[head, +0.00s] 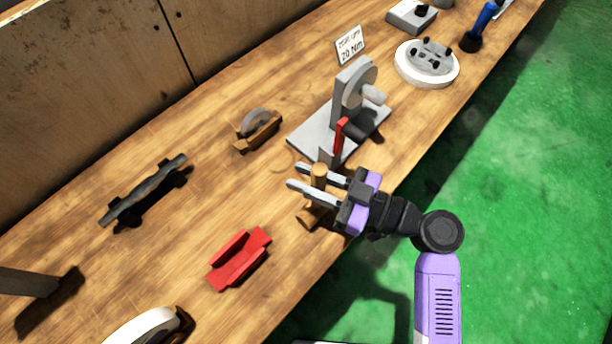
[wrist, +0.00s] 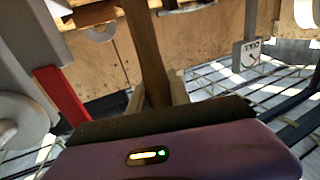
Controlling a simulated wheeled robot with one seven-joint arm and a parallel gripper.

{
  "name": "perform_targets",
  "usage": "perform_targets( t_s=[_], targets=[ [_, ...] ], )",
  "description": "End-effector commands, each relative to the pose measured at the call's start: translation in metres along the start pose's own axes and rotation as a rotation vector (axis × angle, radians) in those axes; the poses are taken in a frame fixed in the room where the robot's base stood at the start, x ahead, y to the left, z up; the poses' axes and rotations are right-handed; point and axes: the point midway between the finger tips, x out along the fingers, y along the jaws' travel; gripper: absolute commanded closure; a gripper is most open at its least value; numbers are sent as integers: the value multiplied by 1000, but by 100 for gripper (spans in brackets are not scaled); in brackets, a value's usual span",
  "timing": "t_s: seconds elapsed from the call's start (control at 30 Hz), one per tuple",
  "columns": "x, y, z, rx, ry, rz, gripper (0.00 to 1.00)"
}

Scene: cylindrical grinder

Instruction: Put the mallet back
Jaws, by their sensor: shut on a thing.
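My gripper (head: 318,186) reaches over the bench from the right, its two pale fingers pointing left toward the wall. It is shut on the mallet (head: 319,170), a wooden, roughly upright piece between the fingers. A wider wooden part (head: 309,216) shows below the fingers. I cannot tell whether it is the mallet's head or a separate piece, nor whether it touches the bench. In the wrist view the mallet's brown shaft (wrist: 146,50) runs from between the fingers out of the top edge.
A grey machine with a red lever (head: 341,136) stands close beyond my gripper. A red block (head: 238,260) lies to the lower left. A wooden cradle (head: 257,135) with a grey disc and a dark shaft (head: 145,190) on supports are near the wall. Bare bench lies between them.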

Motion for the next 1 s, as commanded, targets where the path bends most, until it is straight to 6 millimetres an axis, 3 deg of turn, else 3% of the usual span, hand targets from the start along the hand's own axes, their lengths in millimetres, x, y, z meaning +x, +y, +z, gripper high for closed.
perform_targets(
  t_s=[0.5, 0.53, 0.6, 1.0],
  targets=[
    [0, 0, 11, -1, 2, 0, 100],
    [0, 0, 10, -1, 1, 0, 70],
    [0, 0, 10, -1, 1, 0, 57],
    [0, 0, 7, 0, 1, 0, 54]
  ],
)
